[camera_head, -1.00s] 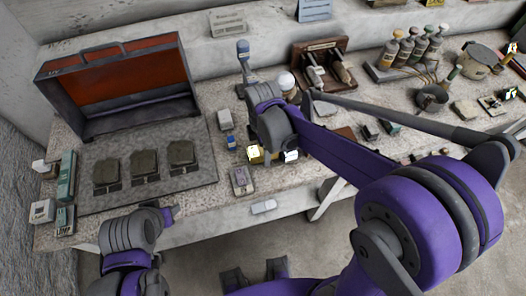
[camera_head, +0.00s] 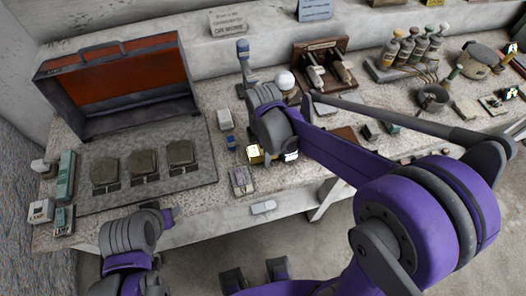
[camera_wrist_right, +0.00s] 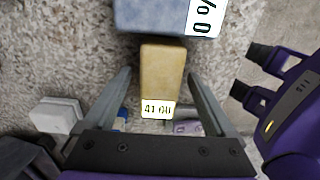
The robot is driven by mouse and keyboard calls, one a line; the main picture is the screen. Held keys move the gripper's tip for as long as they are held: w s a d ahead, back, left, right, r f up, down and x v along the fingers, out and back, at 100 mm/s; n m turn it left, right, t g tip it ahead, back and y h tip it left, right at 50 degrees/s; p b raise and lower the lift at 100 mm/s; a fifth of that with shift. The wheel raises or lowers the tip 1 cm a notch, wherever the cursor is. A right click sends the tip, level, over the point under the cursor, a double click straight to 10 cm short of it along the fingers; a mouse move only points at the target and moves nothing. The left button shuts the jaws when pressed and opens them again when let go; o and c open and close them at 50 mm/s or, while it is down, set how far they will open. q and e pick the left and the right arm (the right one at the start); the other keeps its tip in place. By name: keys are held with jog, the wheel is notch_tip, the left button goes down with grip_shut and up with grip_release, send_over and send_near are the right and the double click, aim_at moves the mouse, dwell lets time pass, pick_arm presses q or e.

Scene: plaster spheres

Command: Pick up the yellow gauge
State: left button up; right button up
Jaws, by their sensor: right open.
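The yellow gauge (camera_head: 256,154) stands on the stone table near its front edge, just below the end of my right arm. In the right wrist view the gauge (camera_wrist_right: 162,72) is a yellow box with a pale number display at its lower end. My right gripper (camera_wrist_right: 158,80) is open, with one finger on each side of the gauge and gaps visible on both sides. In the head view its fingers are mostly hidden behind the wrist. My left arm's end (camera_head: 165,215) is at the lower left, in front of the table; its jaws are not clear.
A blue-grey block with a percent display (camera_wrist_right: 165,15) sits close beyond the gauge. A white box (camera_head: 224,119), a small blue item (camera_head: 231,142) and a lilac-grey device (camera_head: 241,180) lie to the left. An open red-lined case (camera_head: 120,85) stands further left.

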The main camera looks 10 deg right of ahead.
grip_shut()
dwell(0.4)
jog(key=shift+r+p, duration=0.35)
jog(key=shift+r, duration=0.5)
notch_tip(320, 180, up, 9)
jog(key=shift+f, duration=0.1)
